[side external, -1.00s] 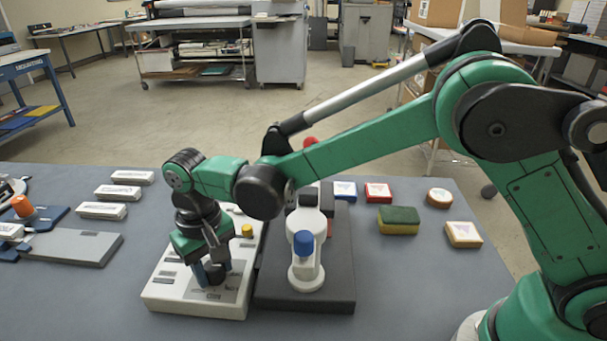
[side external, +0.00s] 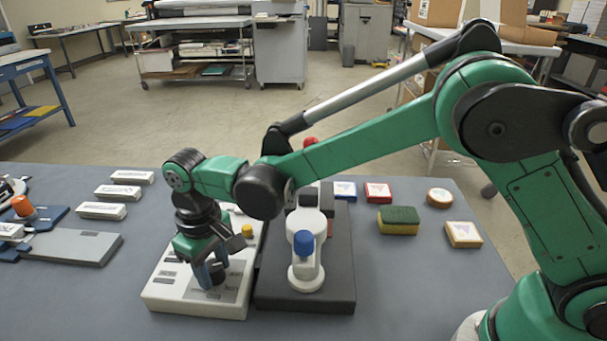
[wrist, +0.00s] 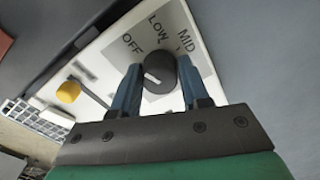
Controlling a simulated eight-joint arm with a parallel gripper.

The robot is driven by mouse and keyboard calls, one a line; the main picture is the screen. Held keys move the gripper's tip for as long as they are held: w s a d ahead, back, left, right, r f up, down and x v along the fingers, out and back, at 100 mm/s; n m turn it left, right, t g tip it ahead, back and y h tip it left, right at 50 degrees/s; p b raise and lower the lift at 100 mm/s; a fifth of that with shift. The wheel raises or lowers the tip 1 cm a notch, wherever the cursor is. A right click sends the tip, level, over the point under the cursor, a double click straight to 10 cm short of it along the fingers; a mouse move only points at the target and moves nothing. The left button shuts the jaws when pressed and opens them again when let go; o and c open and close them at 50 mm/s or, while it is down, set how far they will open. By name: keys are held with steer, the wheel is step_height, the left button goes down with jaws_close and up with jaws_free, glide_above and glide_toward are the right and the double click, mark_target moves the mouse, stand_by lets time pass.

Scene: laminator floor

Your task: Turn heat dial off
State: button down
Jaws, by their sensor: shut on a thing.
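The heat dial (wrist: 160,72) is a round black knob with a white pointer mark on its left part, on the side nearer the OFF label (wrist: 132,43). LOW (wrist: 157,27) and MID (wrist: 185,50) are printed further round. My gripper (wrist: 158,85) points down, with its blue fingers on either side of the dial and shut on it. In the side view my gripper (side external: 209,278) is low over the grey label plate (side external: 235,293) of the white control box (side external: 180,299). There the fingers partly hide the dial.
A yellow knob (side external: 247,230) stands behind my gripper on the same box; it also shows in the wrist view (wrist: 68,91). A dark base (side external: 325,295) with a blue-topped white part (side external: 304,243) stands close on the right. A green-yellow sponge (side external: 398,220) lies farther right.

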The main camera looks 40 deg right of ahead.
mark_target(214, 265)
steer(key=shift+c, duration=2.1)
jaws_free()
steer(key=shift+r, duration=2.85)
steer(key=shift+d, duration=0.1)
steer(key=d+r+t+h, duration=0.1)
steer(key=d+r, duration=0.2)
steer(key=d, duration=0.2)
steer(key=s+d+r+n+t+h, duration=0.1)
steer(key=d+r+h, duration=0.1)
steer(key=d+r, duration=0.2)
steer(key=d+r+n+t+h, duration=0.1)
steer(key=d+r+h, duration=0.1)
steer(key=d, duration=0.4)
steer(key=shift+s+d+r+t, duration=0.15)
steer(key=shift+r+t, duration=0.05)
steer(key=shift+r, duration=0.2)
steer(key=shift+s+d+r+t, duration=0.1)
steer(key=shift+s+r+t, duration=0.1)
steer(key=shift+r, duration=0.15)
steer(key=s+d+f+m+t+y, duration=0.3)
steer(key=s+d+f+m+y, duration=0.1)
steer(key=s, duration=0.4)
step_height(214, 265, down, 3)
steer(key=m+y, duration=0.1)
steer(key=m, duration=0.1)
steer(key=shift+d+r+m, duration=0.15)
steer(key=shift+d+m, duration=0.15)
